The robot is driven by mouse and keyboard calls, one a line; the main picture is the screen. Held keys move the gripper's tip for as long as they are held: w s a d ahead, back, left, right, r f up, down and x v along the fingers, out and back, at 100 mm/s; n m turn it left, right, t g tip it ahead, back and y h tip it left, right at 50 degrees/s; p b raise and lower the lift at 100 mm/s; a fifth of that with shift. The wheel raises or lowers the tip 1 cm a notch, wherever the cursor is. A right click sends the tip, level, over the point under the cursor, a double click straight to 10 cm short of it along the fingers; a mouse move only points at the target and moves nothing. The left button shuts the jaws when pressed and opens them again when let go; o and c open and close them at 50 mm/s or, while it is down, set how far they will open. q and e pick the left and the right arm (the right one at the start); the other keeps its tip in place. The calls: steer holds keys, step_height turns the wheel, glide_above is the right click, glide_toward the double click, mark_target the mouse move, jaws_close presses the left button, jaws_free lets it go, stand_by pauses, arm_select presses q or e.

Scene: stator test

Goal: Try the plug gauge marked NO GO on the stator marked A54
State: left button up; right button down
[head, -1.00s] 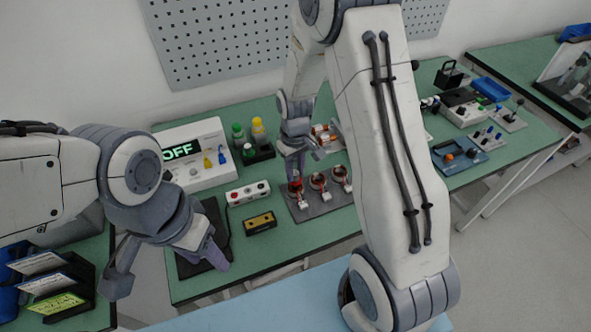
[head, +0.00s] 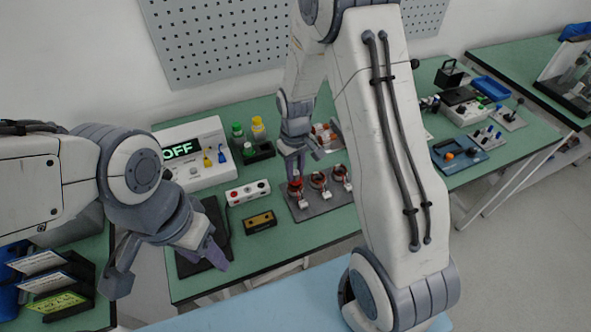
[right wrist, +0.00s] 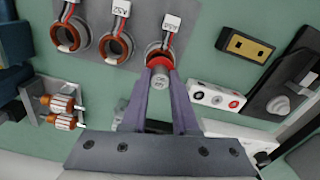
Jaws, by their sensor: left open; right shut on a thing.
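My right gripper (head: 294,166) is shut on a plug gauge (right wrist: 160,82) with a grey handle and a red collar. It holds the gauge upright over the end stator (right wrist: 153,51) of a row of three, the leftmost in the head view. The red collar is at the stator's mouth; the gauge's tip is hidden, so I cannot tell how deep it sits. This stator's white tag (right wrist: 171,22) seems to read A54, upside down. The gauge's marking is too small to read. My left gripper (head: 166,268) is open and empty at the table's front left.
The stators stand on a grey plate (right wrist: 98,58). Beside it are a white socket strip (head: 248,192), a yellow-faced block (head: 260,222) and a dark pad (head: 190,267). A tester (head: 195,155) showing OFF stands behind. A holder with orange-wound rotors (right wrist: 60,108) lies beyond the plate.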

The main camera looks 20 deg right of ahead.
mark_target(295, 173)
steer(key=shift+r, duration=0.15)
stand_by(0.5)
steer(key=shift+r+p, duration=0.6)
steer(key=shift+p, duration=0.1)
step_height(295, 173, up, 5)
steer(key=p, duration=0.4)
stand_by(0.4)
